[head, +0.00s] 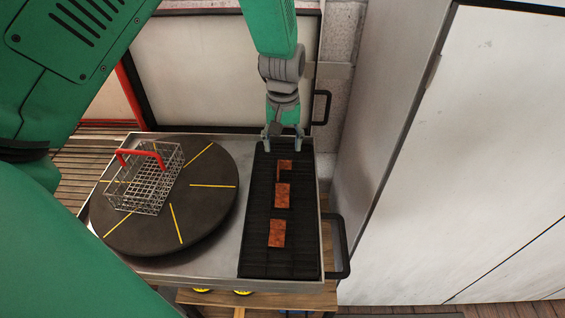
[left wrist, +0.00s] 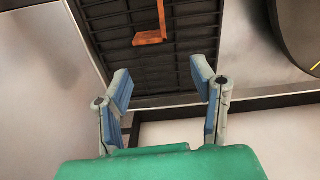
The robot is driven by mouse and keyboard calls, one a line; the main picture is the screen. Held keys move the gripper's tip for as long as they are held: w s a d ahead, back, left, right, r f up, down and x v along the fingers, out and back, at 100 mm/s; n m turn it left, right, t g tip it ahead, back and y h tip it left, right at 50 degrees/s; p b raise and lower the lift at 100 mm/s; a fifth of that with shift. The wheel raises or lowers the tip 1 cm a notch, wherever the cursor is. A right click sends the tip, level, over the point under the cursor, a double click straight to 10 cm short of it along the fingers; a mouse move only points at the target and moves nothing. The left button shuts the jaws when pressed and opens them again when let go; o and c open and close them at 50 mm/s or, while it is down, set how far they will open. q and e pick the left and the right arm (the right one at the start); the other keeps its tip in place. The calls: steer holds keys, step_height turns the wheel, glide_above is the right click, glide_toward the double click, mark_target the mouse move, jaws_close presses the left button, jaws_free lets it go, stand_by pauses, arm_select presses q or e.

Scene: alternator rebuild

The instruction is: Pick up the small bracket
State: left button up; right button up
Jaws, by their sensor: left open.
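The small bracket (head: 286,166) is an orange-brown angled piece, the farthest of three on a black ribbed mat (head: 256,255). One flat face and an upright part show. My left gripper (head: 283,138) points down over the far end of the mat, just beyond the small bracket, with its fingers spread and empty. In the left wrist view, an L-shaped orange bracket (left wrist: 153,38) lies ahead of the open left gripper (left wrist: 161,75), apart from both fingers; it appears to be the small one. My right gripper is in neither view.
Two larger brackets, a middle one (head: 282,194) and a near one (head: 277,233), lie in line toward the front. A dark turntable (head: 210,215) with yellow lines carries a wire basket (head: 145,190) with a red handle. A metal tray rim (head: 180,275) surrounds these; a white cabinet (head: 470,150) stands right.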

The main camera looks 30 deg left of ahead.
arm_select(q)
step_height(320, 180, up, 9)
steer(key=d, duration=0.1)
steer(key=shift+a+r, duration=0.25)
steer(key=shift+c, duration=1.2)
steer(key=shift+s+a, duration=0.25)
steer(key=c, duration=0.3)
steer(key=m+t+b, duration=0.1)
steer(key=b, duration=0.3)
glide_above(276, 168)
steer(key=s+d, duration=0.2)
steer(key=shift+y, duration=0.4)
step_height(276, 168, down, 8)
steer(key=shift+w+f, duration=0.1)
steer(key=shift+w, duration=0.05)
steer(key=shift+a+f, duration=0.15)
steer(key=shift+f, duration=0.3)
steer(key=f, duration=0.3)
steer(key=shift+d+f+t, duration=0.2)
steer(key=shift+d+t, duration=0.1)
steer(key=shift+w+f, duration=0.2)
steer(key=shift+f, duration=0.3)
steer(key=shift+a, duration=0.3)
steer(key=shift+a+f, duration=0.1)
steer(key=shift+a, duration=0.2)
jaws_close()
steer(key=shift+d, duration=0.15)
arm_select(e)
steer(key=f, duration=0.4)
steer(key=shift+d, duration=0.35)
